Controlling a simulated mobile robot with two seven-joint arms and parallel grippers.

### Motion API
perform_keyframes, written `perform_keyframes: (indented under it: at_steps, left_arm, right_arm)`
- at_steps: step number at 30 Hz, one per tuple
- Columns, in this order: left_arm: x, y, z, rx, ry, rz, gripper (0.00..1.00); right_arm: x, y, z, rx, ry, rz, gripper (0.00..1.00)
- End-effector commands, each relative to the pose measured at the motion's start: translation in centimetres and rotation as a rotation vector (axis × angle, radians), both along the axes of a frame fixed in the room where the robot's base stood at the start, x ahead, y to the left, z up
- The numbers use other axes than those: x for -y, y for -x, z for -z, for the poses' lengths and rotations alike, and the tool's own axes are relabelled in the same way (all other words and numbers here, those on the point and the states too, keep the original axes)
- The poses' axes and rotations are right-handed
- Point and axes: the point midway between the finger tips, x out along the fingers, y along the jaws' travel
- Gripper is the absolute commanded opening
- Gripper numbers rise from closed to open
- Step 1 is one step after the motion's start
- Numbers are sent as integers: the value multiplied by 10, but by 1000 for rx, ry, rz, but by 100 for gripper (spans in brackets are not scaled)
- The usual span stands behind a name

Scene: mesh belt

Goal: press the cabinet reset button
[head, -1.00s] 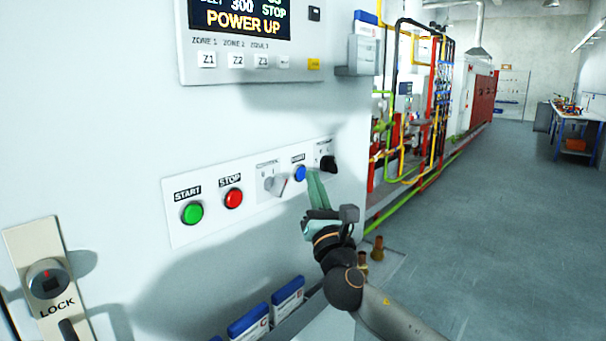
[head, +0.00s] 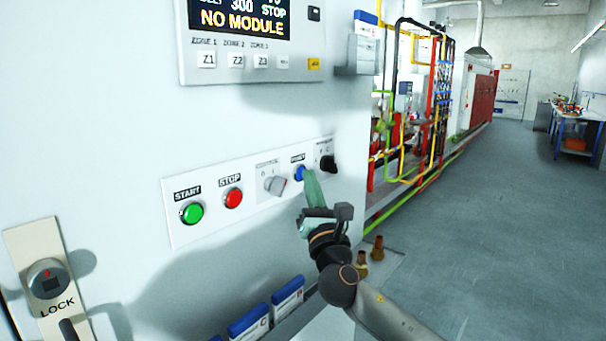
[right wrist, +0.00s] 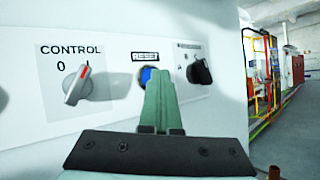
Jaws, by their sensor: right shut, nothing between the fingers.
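The blue reset button (head: 299,173) sits on the white control strip of the cabinet, between the grey control knob and a black knob. It also shows in the right wrist view (right wrist: 147,77), under the label RESET and partly hidden by my fingers. My right gripper (head: 308,172) is shut and empty, its green fingertips at the button. In the right wrist view the fingertips (right wrist: 158,73) overlap the button's right and lower part; whether they touch or push it in I cannot tell. The display (head: 241,20) reads NO MODULE. My left gripper is not in view.
On the same strip are a green START button (head: 192,213), a red STOP button (head: 233,198), the grey control knob (head: 274,186) and a black knob (head: 328,164). A LOCK plate (head: 49,282) is at lower left. Blue-and-white boxes (head: 287,298) stand below. Open floor lies to the right.

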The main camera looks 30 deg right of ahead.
Motion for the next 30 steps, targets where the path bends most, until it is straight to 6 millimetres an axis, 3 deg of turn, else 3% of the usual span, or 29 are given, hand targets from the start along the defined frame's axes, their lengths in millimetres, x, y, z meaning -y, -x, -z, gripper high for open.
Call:
perform_keyframes:
  at_steps: [30]
  left_arm:
    - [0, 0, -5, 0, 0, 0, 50]
  right_arm:
    - [7, 17, 1, 0, 0, 0, 0]
